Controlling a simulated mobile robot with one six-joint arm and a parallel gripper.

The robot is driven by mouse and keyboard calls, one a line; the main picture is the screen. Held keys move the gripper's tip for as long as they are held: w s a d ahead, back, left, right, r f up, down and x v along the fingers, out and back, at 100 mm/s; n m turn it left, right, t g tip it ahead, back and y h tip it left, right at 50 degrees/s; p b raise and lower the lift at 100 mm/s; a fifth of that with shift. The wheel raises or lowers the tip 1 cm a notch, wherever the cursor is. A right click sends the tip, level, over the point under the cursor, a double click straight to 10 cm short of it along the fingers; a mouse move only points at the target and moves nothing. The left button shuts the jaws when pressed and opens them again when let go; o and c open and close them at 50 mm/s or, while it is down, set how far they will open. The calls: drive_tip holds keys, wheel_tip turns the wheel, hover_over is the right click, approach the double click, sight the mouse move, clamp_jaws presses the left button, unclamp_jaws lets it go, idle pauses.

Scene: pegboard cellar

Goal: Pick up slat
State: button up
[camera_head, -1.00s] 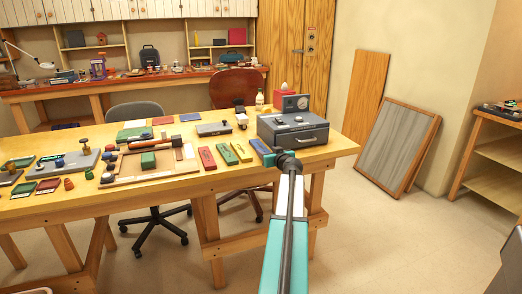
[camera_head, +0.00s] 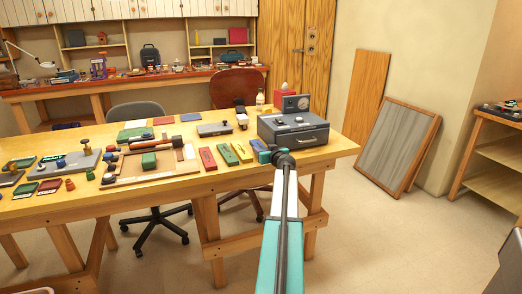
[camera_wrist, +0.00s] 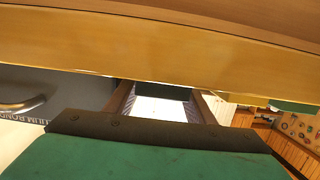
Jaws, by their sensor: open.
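Several flat coloured bars lie side by side near the front of the wooden table in the head view: a red bar (camera_head: 207,158), a green-yellow bar (camera_head: 228,154), a yellow bar (camera_head: 242,152) and a blue bar (camera_head: 259,146). I cannot tell which of them is the slat. My gripper (camera_head: 266,156) is at the blue bar's near end, left of the grey box, and partly hides that bar. In the wrist view my open gripper (camera_wrist: 165,104) shows with a pale gap between its jaws. I see no object held there.
A grey box with a handle (camera_head: 294,133) stands right of the bars, close to my gripper; its handle side shows in the wrist view (camera_wrist: 55,85). A wooden tray (camera_head: 125,173) lies to the left. The table (camera_head: 225,183) has a bare front strip.

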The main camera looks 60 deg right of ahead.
drive_tip(key=shift+w+d, duration=0.15)
drive_tip(key=shift+w, duration=0.05)
idle(0.5)
drive_tip(key=c, duration=0.9)
drive_tip(key=shift+r, duration=0.1)
drive_tip(key=shift+r, duration=1.3)
drive_tip(key=w+a, duration=0.1)
drive_tip(key=a, duration=0.4)
drive_tip(key=w+a+r, duration=0.1)
drive_tip(key=w+a, duration=0.1)
drive_tip(key=a, duration=0.3)
drive_tip(key=w+a+r, duration=0.1)
drive_tip(key=a, duration=0.4)
drive_tip(key=shift+w+a+r, duration=0.1)
drive_tip(key=shift+w+a, duration=0.05)
drive_tip(key=shift+a, duration=0.1)
